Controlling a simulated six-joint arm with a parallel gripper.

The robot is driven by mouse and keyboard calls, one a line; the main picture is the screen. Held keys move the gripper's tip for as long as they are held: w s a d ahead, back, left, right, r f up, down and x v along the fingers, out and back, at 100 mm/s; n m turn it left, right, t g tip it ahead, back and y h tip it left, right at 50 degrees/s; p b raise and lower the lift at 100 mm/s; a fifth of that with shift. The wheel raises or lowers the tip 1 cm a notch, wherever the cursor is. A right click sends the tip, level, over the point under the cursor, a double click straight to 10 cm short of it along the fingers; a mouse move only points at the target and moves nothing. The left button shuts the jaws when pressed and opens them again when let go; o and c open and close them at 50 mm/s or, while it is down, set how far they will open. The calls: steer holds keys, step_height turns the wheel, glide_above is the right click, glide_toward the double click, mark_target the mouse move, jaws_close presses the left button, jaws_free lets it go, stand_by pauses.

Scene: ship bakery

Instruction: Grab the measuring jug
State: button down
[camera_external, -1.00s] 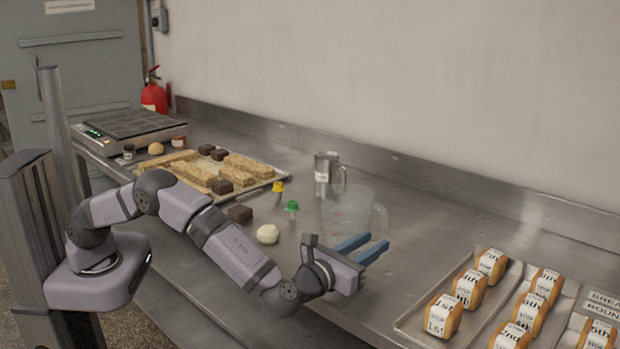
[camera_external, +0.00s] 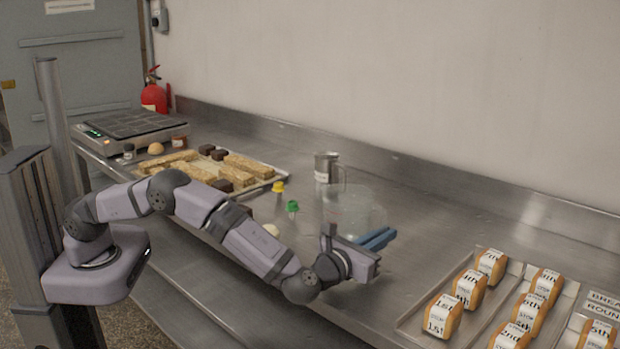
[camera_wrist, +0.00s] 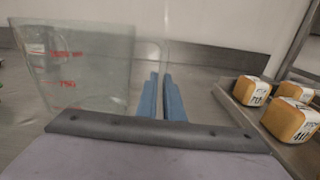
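The measuring jug (camera_external: 345,208) is clear glass and hard to make out on the steel counter. It also fills the left of the wrist view (camera_wrist: 85,70), with red markings and its handle towards the right. My gripper (camera_external: 378,238) is at the handle side of the jug. Its two blue fingers (camera_wrist: 161,95) are close together, with the lower part of the glass handle between them. The gripper looks shut on the handle. Whether the jug's base touches the counter is unclear.
A metal mug (camera_external: 327,168) stands behind the jug. Small green (camera_external: 292,207) and yellow-topped (camera_external: 278,188) items are to the left, near a tray of bars (camera_external: 262,184). A tray (camera_external: 408,326) of labelled loaves lies to the right.

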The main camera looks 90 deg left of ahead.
steer(key=shift+r, duration=0.25)
stand_by(0.3)
steer(key=shift+r+b, duration=0.8)
steer(key=shift+r, duration=4)
steer(key=shift+r, duration=0.15)
